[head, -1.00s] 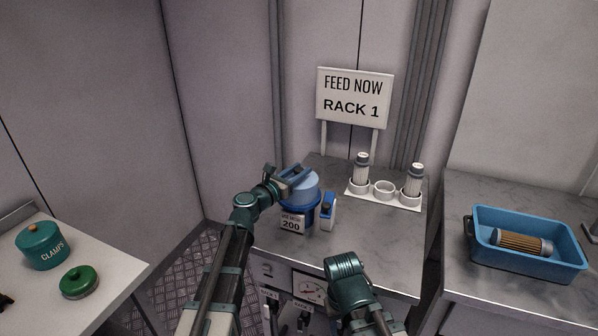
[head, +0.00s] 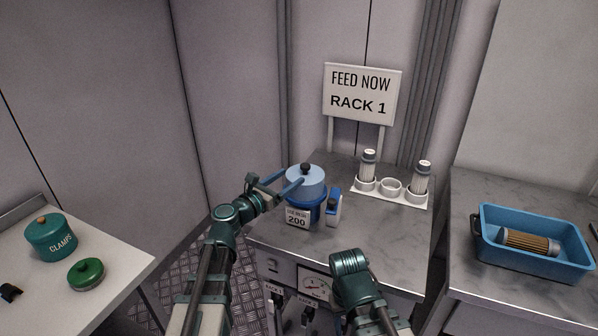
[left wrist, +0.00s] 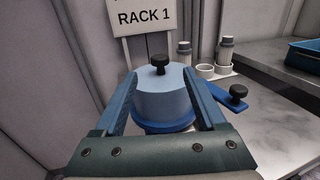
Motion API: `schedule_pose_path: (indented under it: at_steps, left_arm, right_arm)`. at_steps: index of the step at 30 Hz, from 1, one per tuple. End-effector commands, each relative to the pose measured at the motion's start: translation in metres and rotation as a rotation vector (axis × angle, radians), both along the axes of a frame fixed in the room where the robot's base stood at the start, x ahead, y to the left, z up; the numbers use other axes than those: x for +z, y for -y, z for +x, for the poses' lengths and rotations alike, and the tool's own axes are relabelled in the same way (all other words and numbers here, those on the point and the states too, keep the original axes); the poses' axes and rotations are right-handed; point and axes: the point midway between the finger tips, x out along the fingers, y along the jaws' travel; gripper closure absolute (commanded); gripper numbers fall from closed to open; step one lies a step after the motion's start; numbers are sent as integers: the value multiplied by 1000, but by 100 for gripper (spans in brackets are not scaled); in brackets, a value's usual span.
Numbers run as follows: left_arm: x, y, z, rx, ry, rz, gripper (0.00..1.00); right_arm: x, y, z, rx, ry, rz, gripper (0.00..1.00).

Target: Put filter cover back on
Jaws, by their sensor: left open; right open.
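The light blue filter cover (head: 306,184), with a black knob on top, sits on the dark blue filter housing (head: 312,212) labelled 200. It looks level; whether it is fully seated is unclear. My left gripper (head: 296,181) is open at the cover's left side. In the left wrist view, its blue fingers (left wrist: 164,92) stand on either side of the cover (left wrist: 160,103), with the black knob in clear view between them. Whether they touch it is unclear. My right arm shows at the lower middle of the head view, but its gripper fingers are hidden.
A blue lug with a black knob (left wrist: 238,91) sticks out right of the housing. Behind it is a white holder (head: 392,196) with two filter cartridges and an empty ring. A blue tray (head: 545,266) holds a tan filter. The counter's front right is clear.

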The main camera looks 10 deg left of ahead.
Motion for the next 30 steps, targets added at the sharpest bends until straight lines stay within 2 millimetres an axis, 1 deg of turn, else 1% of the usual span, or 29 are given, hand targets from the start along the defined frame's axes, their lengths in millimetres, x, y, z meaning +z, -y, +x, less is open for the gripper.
schedule_pose_path:
  at_steps: [1, 3, 9, 15, 30]
  left_arm:
    - [0, -6, -12, 4, 0, 0, 27]
    - [0, -12, -23, 2, 0, 0, 27]
    - [0, -24, -41, 2, 0, 0, 27]
    - [0, -28, -46, 0, 0, 0, 27]
    - [0, -28, -46, 0, 0, 0, 27]
  right_arm:
    - [0, 0, 0, 0, 0, 0, 50]
    - [0, 0, 0, 0, 0, 0, 50]
    - [0, 0, 0, 0, 0, 0, 50]
    - [0, 0, 0, 0, 0, 0, 50]
    - [0, 0, 0, 0, 0, 0, 50]
